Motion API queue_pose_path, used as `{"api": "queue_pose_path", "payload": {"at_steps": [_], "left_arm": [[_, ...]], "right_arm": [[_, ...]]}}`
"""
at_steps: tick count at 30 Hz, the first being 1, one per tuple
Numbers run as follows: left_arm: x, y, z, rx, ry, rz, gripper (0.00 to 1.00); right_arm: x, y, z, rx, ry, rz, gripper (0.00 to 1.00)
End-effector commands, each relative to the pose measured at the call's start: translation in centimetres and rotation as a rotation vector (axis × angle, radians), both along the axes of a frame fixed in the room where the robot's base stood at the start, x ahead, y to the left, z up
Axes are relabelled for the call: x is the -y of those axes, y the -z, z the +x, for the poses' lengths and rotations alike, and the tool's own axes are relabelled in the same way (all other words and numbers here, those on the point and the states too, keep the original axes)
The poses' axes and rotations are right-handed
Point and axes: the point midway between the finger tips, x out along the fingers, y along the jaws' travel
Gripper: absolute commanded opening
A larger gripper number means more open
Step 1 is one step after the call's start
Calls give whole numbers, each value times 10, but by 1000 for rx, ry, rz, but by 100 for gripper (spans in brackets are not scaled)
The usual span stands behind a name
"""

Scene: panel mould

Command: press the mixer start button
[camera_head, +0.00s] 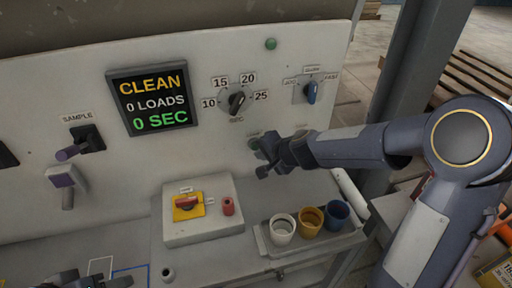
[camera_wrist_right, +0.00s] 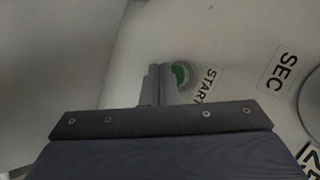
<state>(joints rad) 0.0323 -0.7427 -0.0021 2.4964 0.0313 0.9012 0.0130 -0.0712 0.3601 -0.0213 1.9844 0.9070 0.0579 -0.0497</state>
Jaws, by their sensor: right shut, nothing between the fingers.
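The start button (camera_wrist_right: 181,73) is round and green, with a START label (camera_wrist_right: 205,85) beside it in the right wrist view. My right gripper (camera_head: 264,158) is at the white panel, below the SEC dial, in the head view. Its fingers are shut and empty. In the right wrist view the closed fingertips (camera_wrist_right: 160,75) overlap the left edge of the button; whether they touch it I cannot tell. In the head view the gripper largely hides the button. A dark part at the bottom left edge may be my left gripper (camera_head: 95,282); its fingers are not clear.
The display (camera_head: 153,99) reads CLEAN, 0 LOADS, 0 SEC. Below are a box with a red switch (camera_head: 187,202) and a tray with white, yellow and blue cups (camera_head: 283,230).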

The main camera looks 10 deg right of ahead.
Motion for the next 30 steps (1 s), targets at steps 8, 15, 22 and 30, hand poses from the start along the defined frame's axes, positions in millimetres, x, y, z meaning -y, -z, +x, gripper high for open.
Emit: {"api": "queue_pose_path", "payload": {"at_steps": [8, 15, 22, 30], "left_arm": [[0, 0, 0, 0, 0, 0, 49], [0, 0, 0, 0, 0, 0, 49], [0, -1, 0, 0, 0, 0, 49], [0, -2, 0, 0, 0, 0, 49]], "right_arm": [[0, 0, 0, 0, 0, 0, 0], [0, 0, 0, 0, 0, 0, 0], [0, 0, 2, 0, 0, 0, 0], [0, 0, 9, 0, 0, 0, 0]]}}
